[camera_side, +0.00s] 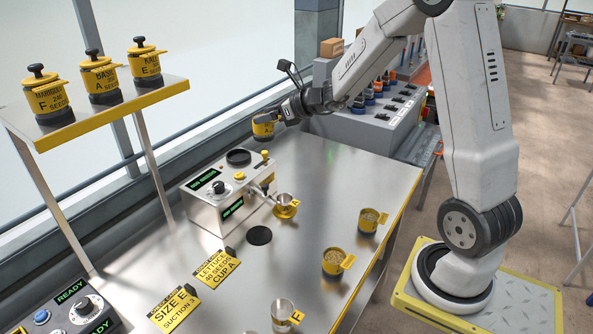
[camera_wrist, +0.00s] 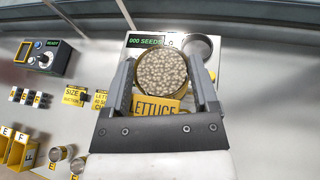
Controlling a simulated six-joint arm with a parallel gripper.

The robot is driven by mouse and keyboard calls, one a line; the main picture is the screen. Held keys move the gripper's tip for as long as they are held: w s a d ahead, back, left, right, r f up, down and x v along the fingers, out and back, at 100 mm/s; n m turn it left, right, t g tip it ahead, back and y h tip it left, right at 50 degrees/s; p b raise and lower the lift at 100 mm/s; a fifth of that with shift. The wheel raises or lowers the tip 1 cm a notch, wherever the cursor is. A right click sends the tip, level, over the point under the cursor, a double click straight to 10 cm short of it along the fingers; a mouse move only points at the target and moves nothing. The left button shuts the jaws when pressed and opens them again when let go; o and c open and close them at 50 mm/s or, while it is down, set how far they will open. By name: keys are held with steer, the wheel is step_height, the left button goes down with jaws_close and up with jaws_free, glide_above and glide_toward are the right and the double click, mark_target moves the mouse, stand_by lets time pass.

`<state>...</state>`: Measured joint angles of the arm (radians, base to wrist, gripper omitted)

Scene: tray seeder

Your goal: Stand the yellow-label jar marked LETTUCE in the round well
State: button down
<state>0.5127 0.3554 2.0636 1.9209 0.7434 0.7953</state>
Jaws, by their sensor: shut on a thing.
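My gripper (camera_wrist: 163,90) is shut on the LETTUCE jar (camera_wrist: 160,104), whose yellow label faces the wrist camera. The jar is open at the top and full of pale round seeds. In the side view the jar (camera_side: 264,126) is held in the air above the back of the table, beyond the seeder box. The round well (camera_side: 238,157) is a dark ring on top of the seeder box (camera_side: 205,208). In the wrist view the well (camera_wrist: 201,46) shows just right of the jar, partly hidden by a finger. The box's display reads 000 SEEDS.
A shelf (camera_side: 110,112) at the left holds several black-knobbed jars. Yellow cups (camera_side: 338,262) and (camera_side: 371,220) stand on the table's right side, with a metal cup (camera_side: 283,312) at the front. Yellow cards (camera_side: 217,268) lie in front of the box. The back right of the table is clear.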

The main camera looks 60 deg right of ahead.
steer(key=shift+w+d, duration=0.1)
steer(key=shift+w, duration=0.05)
steer(key=w+d+f, duration=0.2)
steer(key=w+f, duration=0.2)
steer(key=w, duration=0.4)
glide_above(242, 159)
steer(key=f, duration=0.5)
steer(key=shift+s+f, duration=0.1)
steer(key=shift+s, duration=0.2)
steer(key=shift+f, duration=0.1)
steer(key=shift+w+f, duration=0.2)
steer(key=shift+f, duration=1.5)
steer(key=shift+f, duration=0.15)
